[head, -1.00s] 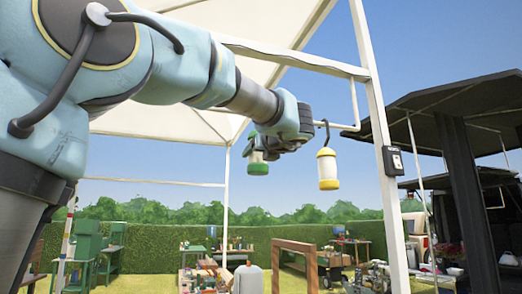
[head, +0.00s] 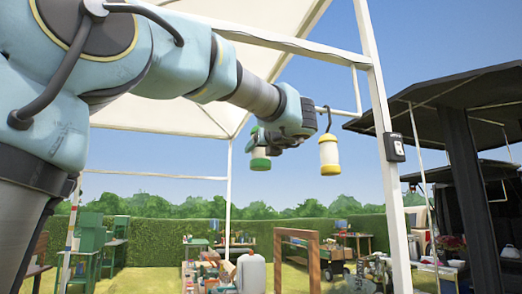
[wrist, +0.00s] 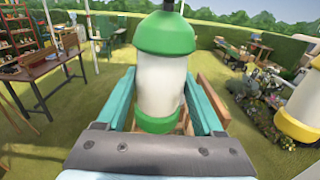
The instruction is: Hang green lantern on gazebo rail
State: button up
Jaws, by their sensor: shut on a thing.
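The green lantern (wrist: 163,75) has a white body with a green cap and a green base, and it stands upright between my gripper's (wrist: 161,110) teal fingers in the wrist view. In the head view the green lantern (head: 259,158) hangs at the end of my arm, partly hidden by my wrist. The gazebo rail (head: 338,109) is a thin white bar beside the right post, to the right of my gripper (head: 268,142). A yellow lantern (head: 330,156) hangs from it by a dark hook, close to my gripper. The green lantern's hook is mostly out of view.
The white gazebo post (head: 385,145) carries a small dark box (head: 394,147). A dark canopy (head: 460,105) stands at the right. Tables, a wooden frame (head: 297,262) and a hedge (head: 170,240) lie below and behind.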

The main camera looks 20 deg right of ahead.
jog(key=shift+f, duration=0.3)
dwell(0.5)
jog(key=o, duration=1.3)
jog(key=shift+s+a+f+b, duration=0.3)
jog(key=shift+s+b, duration=0.45)
jog(key=shift+s, duration=1.55)
jog(key=shift+s+a+f+b, duration=0.2)
jog(key=shift+s+b, duration=0.5)
jog(key=shift+s, duration=1.65)
jog(key=shift+s+a+f+b, duration=0.3)
jog(key=shift+s+b, duration=0.45)
jog(key=shift+s, duration=1.55)
